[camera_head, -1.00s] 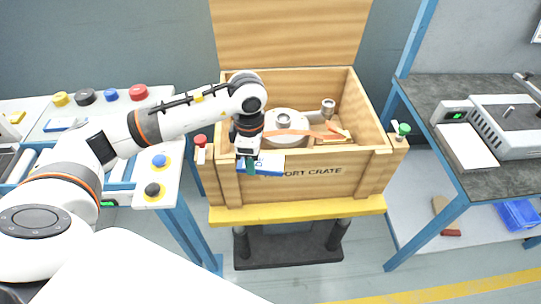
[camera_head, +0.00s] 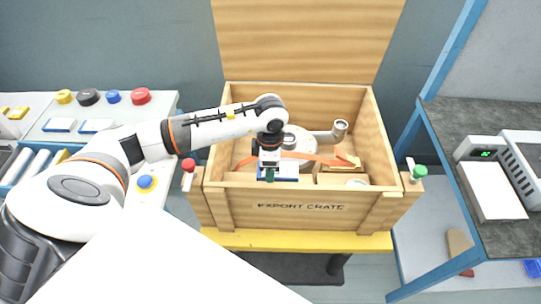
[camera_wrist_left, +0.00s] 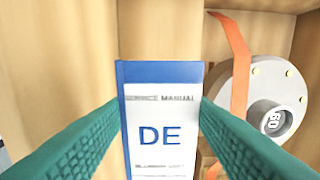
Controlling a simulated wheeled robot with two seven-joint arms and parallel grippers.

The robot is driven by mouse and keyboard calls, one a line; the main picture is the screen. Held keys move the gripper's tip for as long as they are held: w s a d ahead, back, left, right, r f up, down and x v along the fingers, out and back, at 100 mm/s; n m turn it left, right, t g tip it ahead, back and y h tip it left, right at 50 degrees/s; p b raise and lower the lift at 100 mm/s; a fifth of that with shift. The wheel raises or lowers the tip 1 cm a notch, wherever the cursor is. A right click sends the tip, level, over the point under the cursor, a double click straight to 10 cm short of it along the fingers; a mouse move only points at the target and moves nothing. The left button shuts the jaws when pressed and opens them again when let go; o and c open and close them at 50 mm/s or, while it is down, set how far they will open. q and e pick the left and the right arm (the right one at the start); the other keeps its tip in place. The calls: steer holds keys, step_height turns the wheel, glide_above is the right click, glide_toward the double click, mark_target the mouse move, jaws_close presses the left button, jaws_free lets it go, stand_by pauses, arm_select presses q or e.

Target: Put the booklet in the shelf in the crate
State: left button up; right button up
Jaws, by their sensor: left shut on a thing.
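The booklet (camera_wrist_left: 158,130) is white with a blue edge and reads "DE" and "MANUAL" in the left wrist view. My left gripper (camera_head: 270,173) is shut on it. In the head view the booklet (camera_head: 286,171) is held near the front wall inside the crate's opening. The wooden crate (camera_head: 300,210) is marked "EXPORT CRATE" and its lid stands open at the back. The crate also shows in the left wrist view (camera_wrist_left: 160,30). I cannot make out the shelf clearly; the gripper and booklet cover part of the interior. My right gripper is not in view.
A grey blower (camera_head: 340,130) with an orange strap (camera_head: 322,159) lies in the crate. Red (camera_head: 188,166) and green (camera_head: 420,172) capped parts sit at its front corners. A bench with coloured buttons (camera_head: 140,96) is left, a dark-topped bench (camera_head: 450,115) right.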

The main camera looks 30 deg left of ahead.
arm_select(q)
step_height(320, 180, down, 8)
steer(key=shift+f+p, duration=0.25)
steer(key=shift+p, duration=0.5)
steer(key=shift+f, duration=0.3)
steer(key=shift+f, duration=0.15)
steer(key=o, duration=1)
